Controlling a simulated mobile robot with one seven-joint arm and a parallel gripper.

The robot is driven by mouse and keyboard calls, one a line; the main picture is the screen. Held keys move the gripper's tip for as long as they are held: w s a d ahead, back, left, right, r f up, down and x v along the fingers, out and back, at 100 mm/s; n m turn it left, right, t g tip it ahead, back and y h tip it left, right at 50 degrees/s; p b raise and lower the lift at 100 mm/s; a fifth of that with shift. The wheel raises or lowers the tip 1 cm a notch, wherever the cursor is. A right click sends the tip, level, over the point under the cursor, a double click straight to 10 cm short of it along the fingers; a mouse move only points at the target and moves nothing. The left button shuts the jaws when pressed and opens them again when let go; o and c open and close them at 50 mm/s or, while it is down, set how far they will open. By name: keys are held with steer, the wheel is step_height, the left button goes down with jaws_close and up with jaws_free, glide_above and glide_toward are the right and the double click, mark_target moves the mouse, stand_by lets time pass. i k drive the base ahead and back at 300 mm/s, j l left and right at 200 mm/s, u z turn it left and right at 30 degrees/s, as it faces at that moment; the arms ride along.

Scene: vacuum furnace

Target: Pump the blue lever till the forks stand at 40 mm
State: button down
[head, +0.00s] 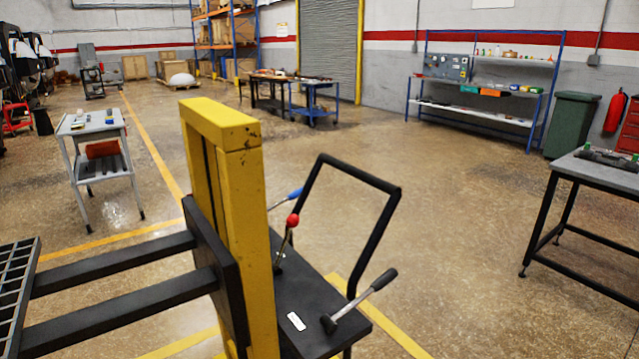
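The blue lever (287,199) shows its blue grip just behind the yellow mast (238,215) of a lift truck; its lower part is partly hidden. The two dark forks (115,264) reach left from a black carriage (215,268) on the mast, towards a metal grating at the left edge. I cannot read the fork height, and no scale is legible. A lever with a red knob (292,220) stands close to the blue one. A lever with a black grip (384,279) tilts up at the right of the truck's dark deck. My gripper is not in view.
The truck's black push handle (392,235) rises from its deck. The grating (15,300) is at the left edge. A grey cart (92,128) stands behind left, and a dark-legged table (600,172) at right. The floor between truck and table is clear.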

mark_target(292, 197)
steer(key=i+l+z, duration=0.3)
steer(key=l+z, duration=0.15)
steer(key=l, duration=0.15)
steer(key=i+l+z, duration=0.95)
steer(key=i+l+u, duration=0.1)
steer(key=i, duration=0.4)
steer(key=i+l, duration=0.15)
steer(key=i, duration=0.4)
steer(key=i+j+u, duration=0.1)
steer(key=i+u, duration=0.4)
steer(key=u, duration=0.25)
steer(key=i+u, duration=0.35)
steer(key=i+j+u, duration=0.1)
steer(key=i+u, duration=0.4)
steer(key=u, duration=0.2)
steer(key=i+u, duration=0.2)
steer(key=u, duration=0.15)
steer(key=i+l+u, duration=0.15)
steer(key=i+u, duration=0.25)
steer(key=i, duration=0.15)
